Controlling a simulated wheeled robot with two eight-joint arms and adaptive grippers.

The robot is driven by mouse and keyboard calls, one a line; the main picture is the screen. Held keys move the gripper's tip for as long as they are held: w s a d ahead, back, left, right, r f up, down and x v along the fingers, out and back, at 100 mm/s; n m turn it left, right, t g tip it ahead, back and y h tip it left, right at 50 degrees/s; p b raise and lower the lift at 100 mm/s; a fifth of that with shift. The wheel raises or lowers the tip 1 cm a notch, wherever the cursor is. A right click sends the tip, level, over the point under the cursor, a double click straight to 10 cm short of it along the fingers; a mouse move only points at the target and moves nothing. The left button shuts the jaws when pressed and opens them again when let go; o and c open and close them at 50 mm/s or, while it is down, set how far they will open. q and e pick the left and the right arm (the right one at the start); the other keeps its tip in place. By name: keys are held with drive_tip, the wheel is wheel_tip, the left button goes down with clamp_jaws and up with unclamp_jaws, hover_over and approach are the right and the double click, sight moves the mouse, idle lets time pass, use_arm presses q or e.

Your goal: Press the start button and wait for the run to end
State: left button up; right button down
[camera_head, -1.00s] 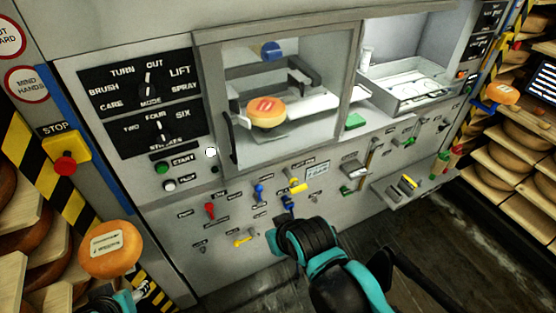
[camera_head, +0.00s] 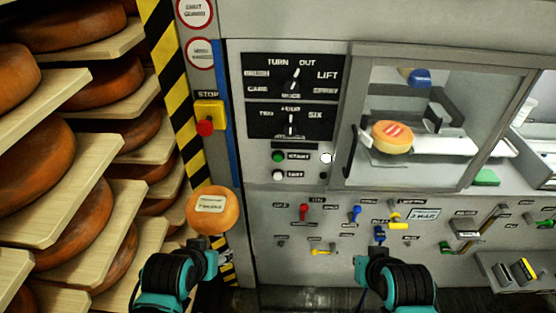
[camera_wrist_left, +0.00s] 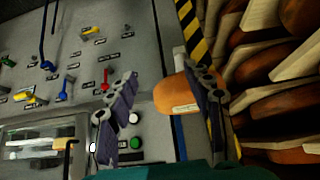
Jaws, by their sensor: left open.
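The green start button (camera_head: 278,156) is on the grey machine front, beside its START label and above a white button (camera_head: 278,175). In the left wrist view the green button (camera_wrist_left: 136,143) shows beside the left finger. My left gripper (camera_head: 206,248) is low at the left, below the buttons and apart from them. Its two fingers (camera_wrist_left: 160,73) are spread, with an orange labelled round piece (camera_wrist_left: 178,105) seen between them; contact cannot be told. My right gripper (camera_head: 360,264) is in front of the lower panel; its fingertips are too unclear to tell its state.
A red stop button (camera_head: 205,127) on a yellow box is left of the panel. Shelves of cheese wheels (camera_head: 72,149) fill the left. A window (camera_head: 420,100) shows an orange wheel (camera_head: 392,137) inside. Small coloured levers (camera_head: 304,212) stick out below. A white round spot (camera_head: 326,157) shows right of the start button.

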use_arm(q)
clamp_jaws()
idle(1.2)
